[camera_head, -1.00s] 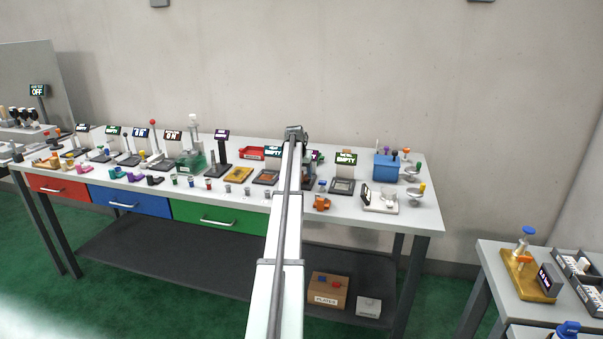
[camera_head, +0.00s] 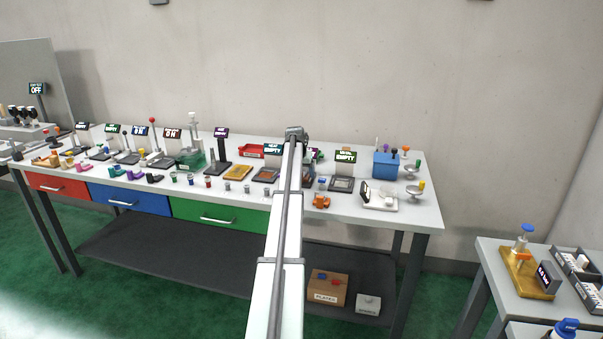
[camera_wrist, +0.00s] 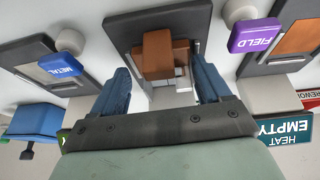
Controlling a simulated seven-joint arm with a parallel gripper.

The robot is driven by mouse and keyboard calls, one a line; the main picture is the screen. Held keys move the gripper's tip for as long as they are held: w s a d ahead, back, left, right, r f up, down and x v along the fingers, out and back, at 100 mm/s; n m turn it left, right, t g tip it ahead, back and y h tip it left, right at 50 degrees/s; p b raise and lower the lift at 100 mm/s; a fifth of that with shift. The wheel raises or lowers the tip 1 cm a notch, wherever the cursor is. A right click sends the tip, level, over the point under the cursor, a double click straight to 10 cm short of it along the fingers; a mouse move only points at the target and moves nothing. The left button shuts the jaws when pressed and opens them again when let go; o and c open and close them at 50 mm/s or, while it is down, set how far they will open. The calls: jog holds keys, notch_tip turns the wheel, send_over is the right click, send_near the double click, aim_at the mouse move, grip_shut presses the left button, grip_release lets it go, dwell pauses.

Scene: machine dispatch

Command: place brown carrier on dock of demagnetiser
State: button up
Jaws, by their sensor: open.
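The brown carrier (camera_wrist: 158,52) is a blocky brown piece in the wrist view. It stands on or over a dark framed dock (camera_wrist: 122,34), with a pale grey part just below it. My gripper (camera_wrist: 160,84) is open, its blue fingers on either side of the carrier's near end. I cannot tell whether a finger touches it. A purple FIELD tag (camera_wrist: 254,37) is right of the dock; I cannot tell which station it belongs to. In the head view my gripper (camera_head: 303,170) is largely hidden by my arm, over the right half of the table.
A METAL tag (camera_wrist: 60,65) and tray lie left in the wrist view; a HEAT EMPTY screen (camera_wrist: 292,130) is at right. The table's front edge is close.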

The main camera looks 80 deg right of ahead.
jog(key=shift+w, duration=0.45)
jog(key=shift+r, duration=0.35)
jog(key=v, duration=1.2)
jog(key=shift+s+r, duration=0.2)
jog(key=shift+r, duration=0.1)
